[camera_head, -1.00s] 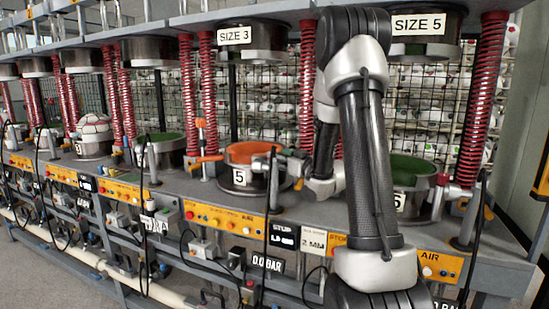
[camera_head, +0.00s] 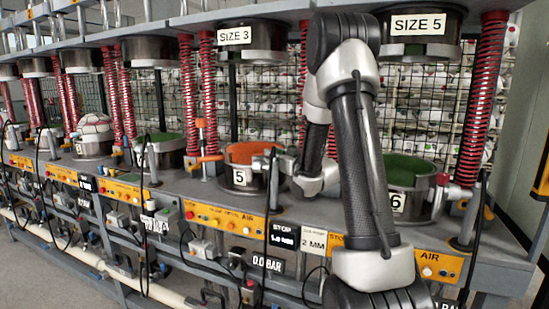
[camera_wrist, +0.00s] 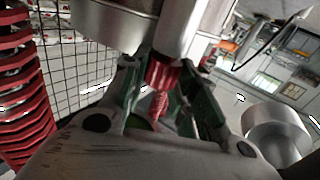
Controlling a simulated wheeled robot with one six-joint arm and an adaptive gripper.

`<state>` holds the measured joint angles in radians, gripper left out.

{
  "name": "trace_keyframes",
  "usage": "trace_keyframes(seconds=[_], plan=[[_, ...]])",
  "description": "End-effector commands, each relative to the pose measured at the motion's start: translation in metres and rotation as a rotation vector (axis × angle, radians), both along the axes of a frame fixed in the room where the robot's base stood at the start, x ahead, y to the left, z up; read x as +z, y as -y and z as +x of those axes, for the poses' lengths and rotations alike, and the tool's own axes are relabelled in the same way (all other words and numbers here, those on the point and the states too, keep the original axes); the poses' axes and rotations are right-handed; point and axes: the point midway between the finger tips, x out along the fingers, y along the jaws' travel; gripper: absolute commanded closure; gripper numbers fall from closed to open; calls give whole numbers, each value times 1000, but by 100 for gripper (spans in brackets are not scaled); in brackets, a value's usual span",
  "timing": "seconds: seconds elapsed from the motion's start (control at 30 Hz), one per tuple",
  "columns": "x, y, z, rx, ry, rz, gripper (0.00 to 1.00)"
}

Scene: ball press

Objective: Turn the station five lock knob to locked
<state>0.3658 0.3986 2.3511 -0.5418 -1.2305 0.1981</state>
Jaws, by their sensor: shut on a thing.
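The station five cup (camera_head: 240,180) is a steel pot labelled 5 with an orange inside, at the middle of the head view. My gripper (camera_head: 284,166) is at its right side, partly hidden behind my own arm. In the wrist view, my gripper (camera_wrist: 168,82) has its green-padded fingers closed around a red knob (camera_wrist: 160,74). The knob sits at the end of a bright metal cylinder (camera_wrist: 186,28). I take it for the station five lock knob, but its head-view side is hidden by my gripper. Its turn angle cannot be read.
A cup labelled 6 (camera_head: 397,203) with a green inside stands to the right. Red springs (camera_head: 207,95) and the SIZE 3 (camera_head: 235,36) and SIZE 5 (camera_head: 418,24) upper parts surround the space. An orange valve handle (camera_head: 208,158) stands left of cup five.

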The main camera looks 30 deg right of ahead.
Motion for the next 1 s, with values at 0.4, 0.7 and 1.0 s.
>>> trace_keyframes(seconds=[0.4, 0.7, 1.0], plan=[[1, -1, 0, -102, 3, 0, 95], [1, -1, 0, -101, 2, 0, 49], [4, -1, 0, -100, 1, -1, 49]])
